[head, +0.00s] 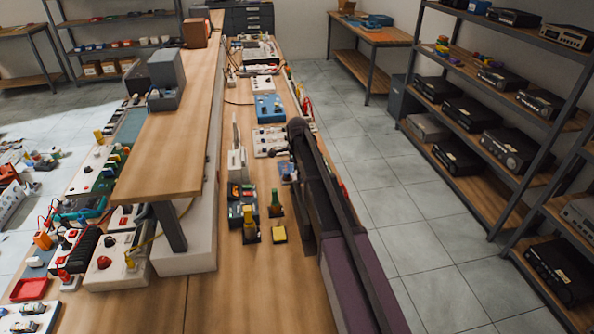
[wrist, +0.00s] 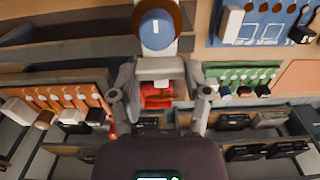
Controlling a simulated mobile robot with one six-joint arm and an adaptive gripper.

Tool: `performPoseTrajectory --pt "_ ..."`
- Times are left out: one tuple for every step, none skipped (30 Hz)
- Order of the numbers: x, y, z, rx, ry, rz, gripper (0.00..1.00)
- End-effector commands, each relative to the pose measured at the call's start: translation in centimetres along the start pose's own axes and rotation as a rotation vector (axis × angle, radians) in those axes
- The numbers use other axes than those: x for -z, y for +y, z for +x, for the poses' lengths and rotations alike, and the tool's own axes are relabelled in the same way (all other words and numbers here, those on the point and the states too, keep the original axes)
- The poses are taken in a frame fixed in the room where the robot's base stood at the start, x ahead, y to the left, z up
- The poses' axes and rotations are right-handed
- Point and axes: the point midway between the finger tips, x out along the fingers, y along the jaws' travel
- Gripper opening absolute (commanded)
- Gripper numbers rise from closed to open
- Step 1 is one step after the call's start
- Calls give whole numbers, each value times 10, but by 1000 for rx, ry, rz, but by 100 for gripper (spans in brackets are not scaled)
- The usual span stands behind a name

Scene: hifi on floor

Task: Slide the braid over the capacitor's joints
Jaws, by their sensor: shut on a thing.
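In the wrist view my gripper (wrist: 158,75) has its two grey fingers on either side of a pale block (wrist: 158,68). A blue round face with a white line (wrist: 157,28) shows just above this block. Something red (wrist: 158,96) shows between the fingers, below the block. I cannot tell the braid or the capacitor's joints in either view. In the head view my dark arm reaches along the right side of the long bench (head: 205,300), and its far end is close to a white panel with knobs; the fingertips are not clear there.
Shelves of dark devices (head: 470,115) are at right. Bare wood lies at the near end.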

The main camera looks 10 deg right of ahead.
Motion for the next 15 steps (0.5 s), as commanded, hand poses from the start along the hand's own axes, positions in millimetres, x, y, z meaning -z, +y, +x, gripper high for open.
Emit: performPoseTrajectory --pt "1 11 0 0 1 1 1" --pt "1 16 0 0 1 1 1" --pt "1 24 0 0 1 1 1" --pt "1 30 0 0 1 1 1" --pt "1 36 0 0 2 1 1" --pt "1 46 0 0 2 2 1" --pt "1 54 0 0 2 2 1" --pt "1 61 0 0 2 2 1" --pt "1 72 0 0 2 2 1" --pt "1 80 0 0 2 2 1" --pt "1 89 0 0 2 2 1" --pt "1 100 0 0 2 2 1" --pt "1 108 0 0 2 2 1" --pt "1 116 0 0 2 2 1" --pt "1 126 0 0 2 1 1"
